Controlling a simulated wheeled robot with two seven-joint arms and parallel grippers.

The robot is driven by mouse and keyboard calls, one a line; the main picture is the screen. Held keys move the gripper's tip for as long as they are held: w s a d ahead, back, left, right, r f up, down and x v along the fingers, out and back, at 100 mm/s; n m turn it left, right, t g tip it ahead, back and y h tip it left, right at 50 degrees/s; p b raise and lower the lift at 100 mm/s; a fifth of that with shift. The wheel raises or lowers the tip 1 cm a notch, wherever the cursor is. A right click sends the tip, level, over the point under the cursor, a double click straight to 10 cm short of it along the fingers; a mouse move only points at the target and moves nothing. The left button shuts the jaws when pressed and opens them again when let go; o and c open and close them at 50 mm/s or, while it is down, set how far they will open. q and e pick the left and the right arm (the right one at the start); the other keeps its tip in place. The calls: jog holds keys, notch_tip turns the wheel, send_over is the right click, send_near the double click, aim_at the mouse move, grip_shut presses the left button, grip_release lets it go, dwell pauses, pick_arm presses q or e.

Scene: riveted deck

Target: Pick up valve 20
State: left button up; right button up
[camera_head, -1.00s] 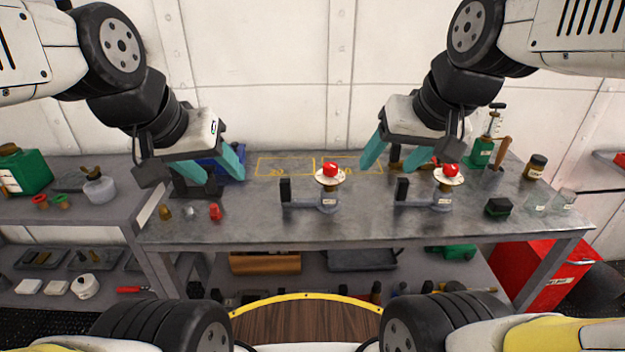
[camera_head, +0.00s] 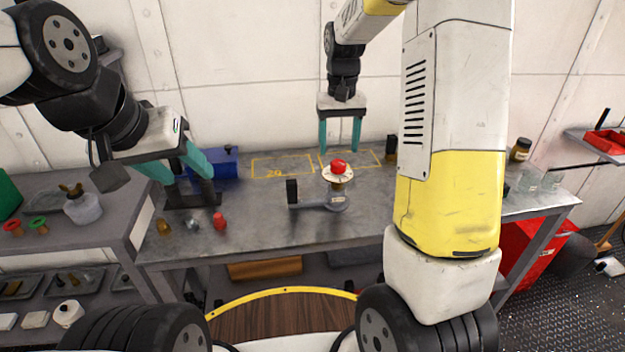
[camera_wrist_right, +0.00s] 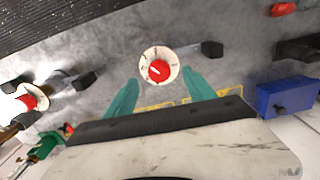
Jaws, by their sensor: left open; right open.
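A valve with a red knob on a white dial (camera_head: 338,175) stands upright on the grey bench, its handle pointing left. It also shows in the right wrist view (camera_wrist_right: 158,52), just beyond my fingertips. A second red-knobbed valve (camera_wrist_right: 14,100) shows at the left of the wrist view; my right arm hides it in the head view. The valve labels are too small to read, so I cannot tell which is valve 20. My right gripper (camera_head: 340,148) is open and empty, pointing down above and behind the first valve. My left gripper (camera_head: 182,175) is open and empty over the bench's left end.
Yellow outlined boxes (camera_head: 283,166) are marked at the bench's back, the left one reading 20. A blue box (camera_head: 222,163) stands at the back left. A small red item (camera_head: 219,221) and a brass one (camera_head: 163,227) lie at the front left. Glass jars (camera_head: 540,178) stand at the right.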

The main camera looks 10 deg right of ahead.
aim_at(338, 162)
jog(key=f, duration=0.6)
jog(key=shift+w+d+f, duration=0.1)
jog(key=shift+w+f, duration=0.1)
jog(key=shift+f, duration=0.1)
grip_shut()
